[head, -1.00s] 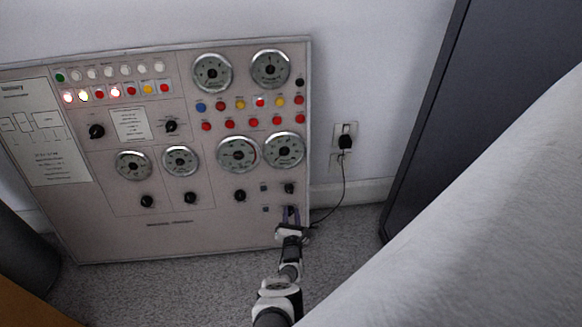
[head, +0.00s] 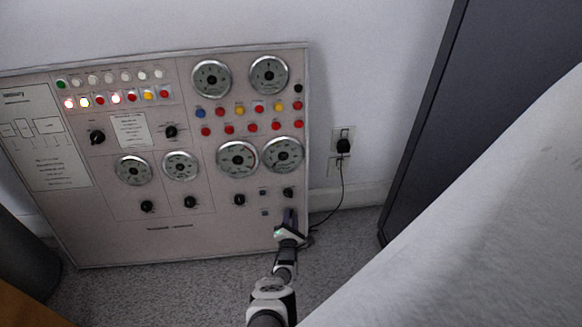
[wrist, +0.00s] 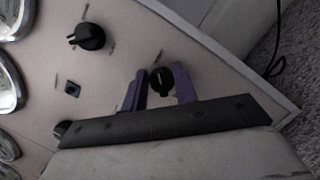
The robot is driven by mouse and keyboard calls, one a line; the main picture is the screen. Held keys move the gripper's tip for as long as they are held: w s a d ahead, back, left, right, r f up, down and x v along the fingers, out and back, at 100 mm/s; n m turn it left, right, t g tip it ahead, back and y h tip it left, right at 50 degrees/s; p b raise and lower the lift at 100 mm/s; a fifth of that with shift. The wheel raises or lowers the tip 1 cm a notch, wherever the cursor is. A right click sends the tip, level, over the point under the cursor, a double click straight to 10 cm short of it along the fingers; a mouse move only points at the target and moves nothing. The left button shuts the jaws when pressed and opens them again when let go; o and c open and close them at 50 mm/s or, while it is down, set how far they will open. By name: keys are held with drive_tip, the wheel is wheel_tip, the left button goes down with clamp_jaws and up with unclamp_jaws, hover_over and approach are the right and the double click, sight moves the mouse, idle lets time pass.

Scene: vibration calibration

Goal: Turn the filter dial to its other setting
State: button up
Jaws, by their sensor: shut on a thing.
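The filter dial (wrist: 161,80), taken to be the black knob at my fingers, is near the lower right corner of the panel; its label is not readable. In the wrist view it has a pale mark on its face and sits between my two purple fingers. My gripper (wrist: 160,88) is shut on it, one finger on each side. In the head view my gripper (head: 290,217) is at the panel's lower right and hides the dial. The panel (head: 190,245) leans against the wall.
Another black knob (wrist: 88,36) is close by, above the dial on the panel, with a small dark square switch (wrist: 72,88) beside it. A black cable (head: 341,190) runs from the wall socket down near the panel's right edge. A dark cabinet (head: 430,130) stands to the right.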

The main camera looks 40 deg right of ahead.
drive_tip(key=shift+w, duration=0.1)
drive_tip(key=o, duration=1)
drive_tip(key=shift+c, duration=0.2)
